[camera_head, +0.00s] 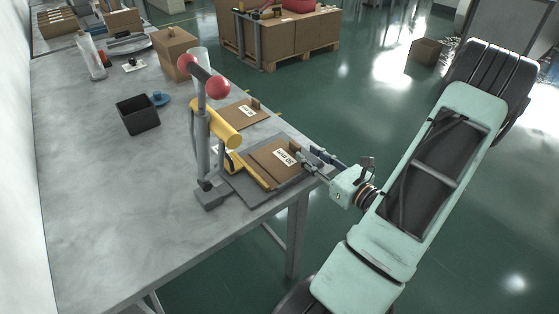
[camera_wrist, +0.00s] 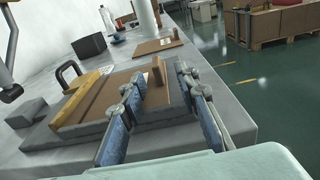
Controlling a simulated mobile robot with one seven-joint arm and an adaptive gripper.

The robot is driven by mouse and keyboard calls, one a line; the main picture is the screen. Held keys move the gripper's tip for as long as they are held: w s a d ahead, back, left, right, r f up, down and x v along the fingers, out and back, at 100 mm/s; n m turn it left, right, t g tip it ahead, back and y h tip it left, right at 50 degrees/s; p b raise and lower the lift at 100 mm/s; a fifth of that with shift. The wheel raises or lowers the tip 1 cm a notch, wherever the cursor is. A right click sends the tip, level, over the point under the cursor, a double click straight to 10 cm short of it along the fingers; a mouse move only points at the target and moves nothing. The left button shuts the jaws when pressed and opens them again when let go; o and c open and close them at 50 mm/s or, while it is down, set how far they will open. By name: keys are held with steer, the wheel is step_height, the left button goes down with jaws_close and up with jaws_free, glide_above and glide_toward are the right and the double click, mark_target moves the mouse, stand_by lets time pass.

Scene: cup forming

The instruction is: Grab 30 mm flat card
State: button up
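A flat brown card (camera_head: 268,165) lies in the grey fixture under the hand press; its white label seems to read 30 mm. It also shows in the wrist view (camera_wrist: 105,100), with a small upright brown tab (camera_wrist: 157,82) at its near right end. My gripper (camera_head: 308,158) is at the card's right edge, over the table's edge. In the wrist view my gripper (camera_wrist: 158,84) is open, with one finger on each side of the tab and visible gaps. The other card (camera_head: 243,113) lies just behind, also with a tab and white label.
The hand press (camera_head: 203,150), with red knobs and a yellow cylinder, stands left of the card. The front-left tabletop is clear.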

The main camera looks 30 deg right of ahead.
mark_target(300, 150)
steer(key=shift+w+a, duration=0.25)
steer(key=shift+w, duration=1.35)
steer(key=shift+w+a, duration=0.2)
steer(key=shift+w, duration=1.35)
steer(key=shift+c, duration=0.3)
jaws_close()
